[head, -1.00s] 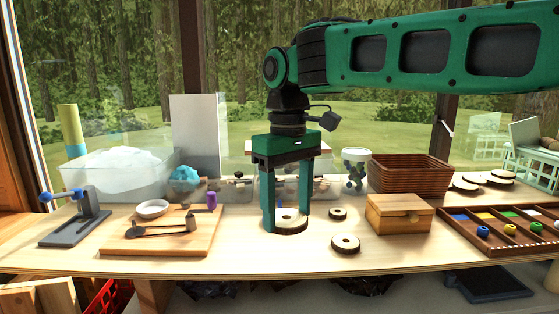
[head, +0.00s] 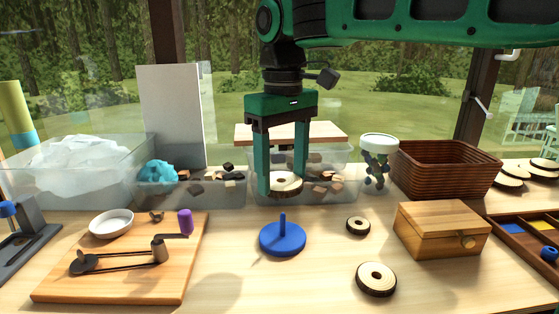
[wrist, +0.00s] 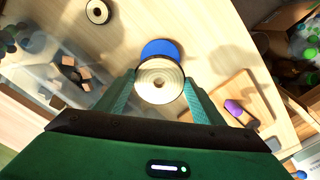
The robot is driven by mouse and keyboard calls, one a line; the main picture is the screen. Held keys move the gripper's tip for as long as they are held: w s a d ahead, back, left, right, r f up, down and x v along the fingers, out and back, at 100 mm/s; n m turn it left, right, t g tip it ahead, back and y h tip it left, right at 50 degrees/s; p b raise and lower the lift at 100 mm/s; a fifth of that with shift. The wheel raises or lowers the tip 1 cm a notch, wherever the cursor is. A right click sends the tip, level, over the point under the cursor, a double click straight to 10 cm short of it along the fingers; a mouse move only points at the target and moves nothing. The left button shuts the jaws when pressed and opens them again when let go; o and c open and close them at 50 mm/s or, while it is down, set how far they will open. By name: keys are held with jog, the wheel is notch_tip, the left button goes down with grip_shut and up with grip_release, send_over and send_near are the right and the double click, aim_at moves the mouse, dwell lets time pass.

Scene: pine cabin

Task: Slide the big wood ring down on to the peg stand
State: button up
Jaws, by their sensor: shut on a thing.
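My gripper (head: 285,182) is shut on the big wood ring (head: 284,188), a pale disc with dark bark edge and a centre hole. The ring is held flat in the air, above and apart from the peg stand (head: 283,240), a blue round base with an upright blue peg. In the wrist view the ring (wrist: 153,85) sits between both fingers, and part of the blue base (wrist: 162,47) shows beyond it. The peg is hidden there. A smaller ring (head: 358,226) and a mid-sized ring (head: 376,279) lie on the table to the right.
A lidded wooden box (head: 442,228) stands to the right. Clear bins (head: 190,190) and a lidded jar (head: 379,165) line the back. The table around the stand is clear.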

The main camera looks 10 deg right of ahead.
dwell(0.3)
jog(key=shift+s+d+m, duration=0.15)
jog(key=shift+s+m, duration=0.05)
jog(key=shift+m, duration=0.4)
jog(key=shift+f, duration=0.25)
send_over(284, 216)
jog(key=shift+f, duration=2.05)
jog(key=shift+f, duration=1.1)
jog(key=o, duration=1.4)
jog(key=shift+c, duration=0.2)
notch_tip(284, 216, up, 11)
